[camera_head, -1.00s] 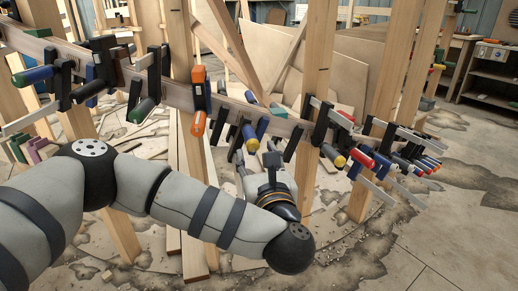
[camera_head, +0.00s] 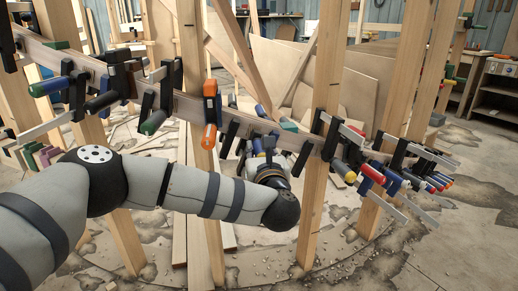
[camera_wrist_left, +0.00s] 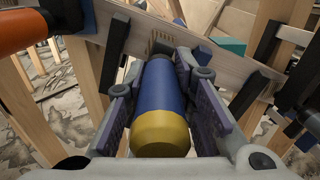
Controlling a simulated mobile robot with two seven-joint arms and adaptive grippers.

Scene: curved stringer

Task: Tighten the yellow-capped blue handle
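The yellow-capped blue handle (camera_wrist_left: 160,105) lies lengthwise between the two finger pads of my left gripper (camera_wrist_left: 160,85) in the left wrist view. Its yellow end faces the camera and its far end points at the wooden stringer. The pads flank the handle on both sides, with narrow gaps seeming to show; contact is not clear. In the head view my left gripper (camera_head: 256,155) is below the stringer's middle, and its wrist partly hides the handle. My right gripper is not in view.
The curved stringer (camera_head: 185,103) carries several clamps. An orange-handled clamp (camera_head: 210,120) is close on the left of my gripper; it also shows in the wrist view (camera_wrist_left: 28,30). Dark clamp bars stand close by. Wooden posts (camera_head: 325,90) rise behind and beside my arm.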

